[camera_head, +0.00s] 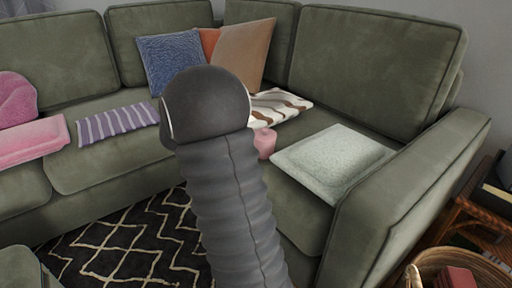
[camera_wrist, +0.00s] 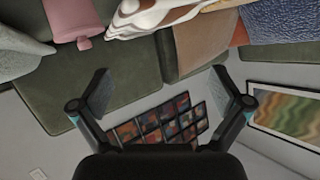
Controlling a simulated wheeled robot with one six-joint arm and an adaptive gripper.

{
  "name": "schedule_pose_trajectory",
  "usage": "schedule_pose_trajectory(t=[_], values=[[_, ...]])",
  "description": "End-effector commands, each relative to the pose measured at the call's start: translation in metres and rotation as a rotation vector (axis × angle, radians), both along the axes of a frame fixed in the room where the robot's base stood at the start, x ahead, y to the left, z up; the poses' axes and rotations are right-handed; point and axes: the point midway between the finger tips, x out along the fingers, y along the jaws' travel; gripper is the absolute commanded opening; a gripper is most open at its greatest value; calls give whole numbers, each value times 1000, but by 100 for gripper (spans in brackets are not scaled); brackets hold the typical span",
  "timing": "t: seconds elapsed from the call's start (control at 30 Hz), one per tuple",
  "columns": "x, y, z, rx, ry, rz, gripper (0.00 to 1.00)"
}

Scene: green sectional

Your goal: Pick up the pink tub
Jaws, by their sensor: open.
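The pink tub (camera_head: 265,143) sits on the seat of the green sectional (camera_head: 290,195), just right of my arm, which hides part of it. It also shows in the wrist view as a pink shape (camera_wrist: 75,18) at the upper left, cut by the top edge. My gripper (camera_wrist: 160,88) is open and empty in the wrist view, its two fingers wide apart. The tub lies outside the fingers, above and left of them in that view. In the head view my gripper does not show behind my arm.
A striped cushion (camera_head: 279,103) lies behind the tub, and a pale green cushion (camera_head: 333,160) lies to its right. Blue (camera_head: 174,62) and tan (camera_head: 245,50) cushions lean at the back. A basket (camera_head: 470,262) stands at the lower right. The wrist view shows wall pictures (camera_wrist: 160,120).

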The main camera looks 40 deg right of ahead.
Motion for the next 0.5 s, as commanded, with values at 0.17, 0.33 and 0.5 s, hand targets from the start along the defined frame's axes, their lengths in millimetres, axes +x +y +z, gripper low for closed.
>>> schedule_pose_trajectory(t=[0.17,0.33,0.5], values=[[-31,-47,-62,-25,122,-266,100],[-53,-63,-90,-34,199,-401,100],[-60,-77,-101,-35,220,-439,100]])
